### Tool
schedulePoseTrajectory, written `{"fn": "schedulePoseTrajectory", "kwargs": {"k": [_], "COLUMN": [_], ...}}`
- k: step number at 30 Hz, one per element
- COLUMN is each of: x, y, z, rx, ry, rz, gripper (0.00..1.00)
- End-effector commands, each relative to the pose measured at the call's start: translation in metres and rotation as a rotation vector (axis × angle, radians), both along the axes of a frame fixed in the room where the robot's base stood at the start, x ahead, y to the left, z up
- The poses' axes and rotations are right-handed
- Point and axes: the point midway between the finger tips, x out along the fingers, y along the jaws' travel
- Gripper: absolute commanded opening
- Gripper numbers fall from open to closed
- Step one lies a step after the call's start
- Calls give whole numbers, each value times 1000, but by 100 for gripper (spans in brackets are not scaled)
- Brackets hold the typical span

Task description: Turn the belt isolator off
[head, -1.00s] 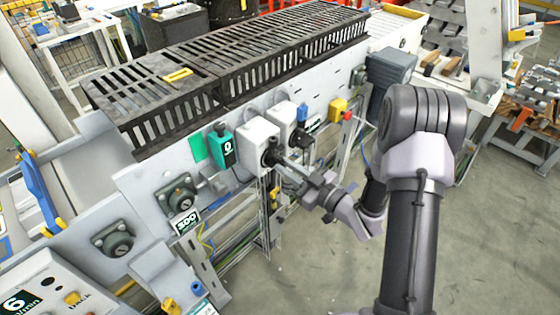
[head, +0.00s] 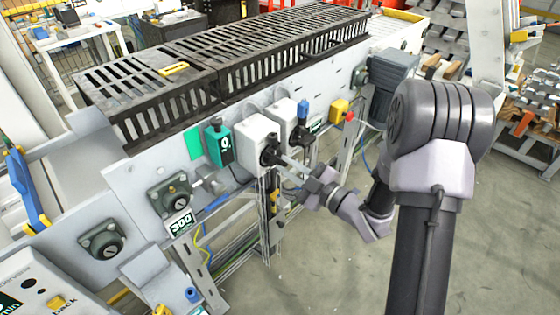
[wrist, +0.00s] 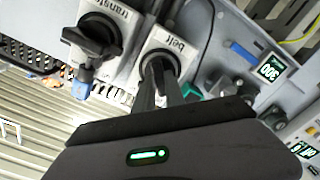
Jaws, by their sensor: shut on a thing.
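The belt isolator (head: 254,136) is a white box with a black rotary knob, mounted on the conveyor's side panel. In the wrist view its face (wrist: 178,42) carries the word "belt". My gripper (head: 281,162) reaches it from the right and is shut on the black knob. In the wrist view my gripper (wrist: 160,85) has its fingers around the knob's handle, and they hide much of it. I cannot read the knob's exact position.
A similar white box labelled "transfer" (wrist: 116,62) stands close beside it, with a black knob and a blue piece. A green box (head: 219,145) sits to the left in the head view. A yellow box with a red button (head: 339,108) sits to the right.

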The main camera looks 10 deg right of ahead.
Motion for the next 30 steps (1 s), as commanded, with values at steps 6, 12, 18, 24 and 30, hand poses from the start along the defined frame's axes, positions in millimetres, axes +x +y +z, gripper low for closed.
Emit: {"fn": "schedulePoseTrajectory", "kwargs": {"k": [6,12,18,24,30], "x": [0,0,0,0,0], "y": [0,0,0,0,0], "z": [0,0,0,0,0], "rx": [-206,-228,-418,-458,-626], "ry": [-149,-166,-304,-333,-455], "rz": [-1,0,0,0,0], "gripper": [0,0,0,0,0]}}
